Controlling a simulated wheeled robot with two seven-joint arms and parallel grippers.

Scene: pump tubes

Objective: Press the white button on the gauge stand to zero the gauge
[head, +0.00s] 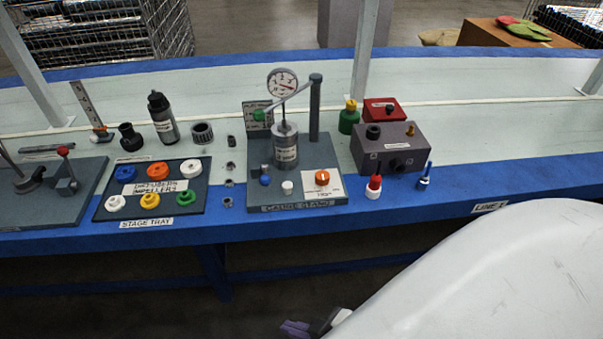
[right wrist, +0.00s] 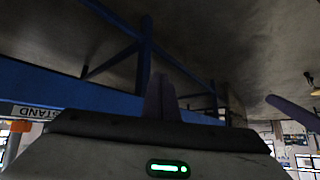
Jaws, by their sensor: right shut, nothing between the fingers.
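The gauge stand (head: 257,206) is a dark grey base at the blue front edge of the table, with a post and a round gauge (head: 282,81) on top. The white button (head: 287,187) sits low at the front of the stand, between a blue knob (head: 265,180) and an orange knob (head: 322,177). My right gripper (head: 296,327) is at the bottom of the head view, below and in front of the table edge, well apart from the button. Its fingers (right wrist: 160,100) look shut and empty in the right wrist view. My left gripper is out of view.
The stage tray (head: 148,213) with coloured impellers lies left of the stand. A grey box (head: 387,148), a red box (head: 383,111) and small red and blue-tipped parts stand to its right. The blue table edge (head: 400,200) lies between my right gripper and the stand.

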